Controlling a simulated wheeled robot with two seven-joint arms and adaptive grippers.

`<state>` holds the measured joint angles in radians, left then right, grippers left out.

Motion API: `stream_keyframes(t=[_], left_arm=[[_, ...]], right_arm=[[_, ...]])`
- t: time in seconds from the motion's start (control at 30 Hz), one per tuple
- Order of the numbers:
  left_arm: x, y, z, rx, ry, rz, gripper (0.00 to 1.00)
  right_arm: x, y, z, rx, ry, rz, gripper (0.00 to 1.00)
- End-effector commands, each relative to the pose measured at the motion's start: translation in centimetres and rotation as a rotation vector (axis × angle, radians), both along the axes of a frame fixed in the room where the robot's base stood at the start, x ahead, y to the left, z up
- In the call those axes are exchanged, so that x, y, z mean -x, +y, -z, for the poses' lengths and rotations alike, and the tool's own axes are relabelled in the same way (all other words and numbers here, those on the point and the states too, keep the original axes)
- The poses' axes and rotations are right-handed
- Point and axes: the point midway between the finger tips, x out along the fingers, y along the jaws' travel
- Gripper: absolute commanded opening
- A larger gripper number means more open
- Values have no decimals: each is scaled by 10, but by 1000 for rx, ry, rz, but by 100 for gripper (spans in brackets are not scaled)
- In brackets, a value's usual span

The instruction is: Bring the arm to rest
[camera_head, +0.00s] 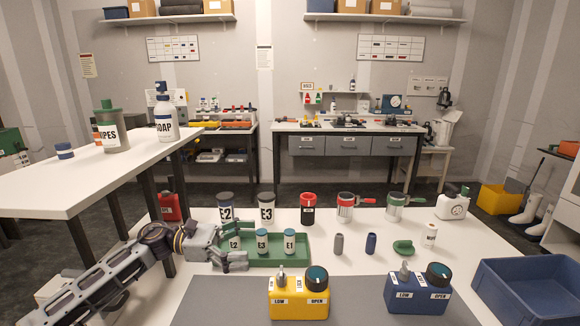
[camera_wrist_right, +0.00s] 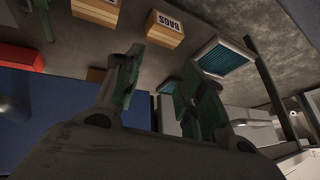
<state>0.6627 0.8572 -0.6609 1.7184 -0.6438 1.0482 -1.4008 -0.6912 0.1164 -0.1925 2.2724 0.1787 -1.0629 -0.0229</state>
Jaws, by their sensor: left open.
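My left arm comes in from the left, and my left gripper (camera_head: 236,260) is open at the front left of the green tray (camera_head: 292,256), overlapping its corner in the picture. I cannot tell whether it touches the tray. Small vials labelled E2 (camera_head: 262,241) and E1 (camera_head: 289,241) stand in the tray, with another E2 vial (camera_head: 235,243) just behind the gripper. My right gripper (camera_wrist_right: 160,78) shows only in the right wrist view; its two fingers are apart with nothing between them.
A yellow box (camera_head: 298,299) and a blue box (camera_head: 418,294), each with a knob, stand at the front. Jars, including E3 (camera_head: 267,208) and a red-lidded one (camera_head: 307,209), stand behind the tray. A blue crate (camera_head: 530,290) is at the right. The grey mat's middle (camera_head: 357,300) is bare.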

Motion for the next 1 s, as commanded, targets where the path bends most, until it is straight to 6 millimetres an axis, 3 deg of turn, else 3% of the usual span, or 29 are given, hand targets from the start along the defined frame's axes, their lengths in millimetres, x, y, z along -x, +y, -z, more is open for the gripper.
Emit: stream_keyframes(t=[0.03,0.33,1.0], left_arm=[[0,0,-10,0,0,0,87],[0,0,-39,0,0,0,87],[0,0,-60,0,0,0,87]], right_arm=[[0,0,-10,0,0,0,40],[0,0,-39,0,0,0,40],[0,0,-60,0,0,0,40]])
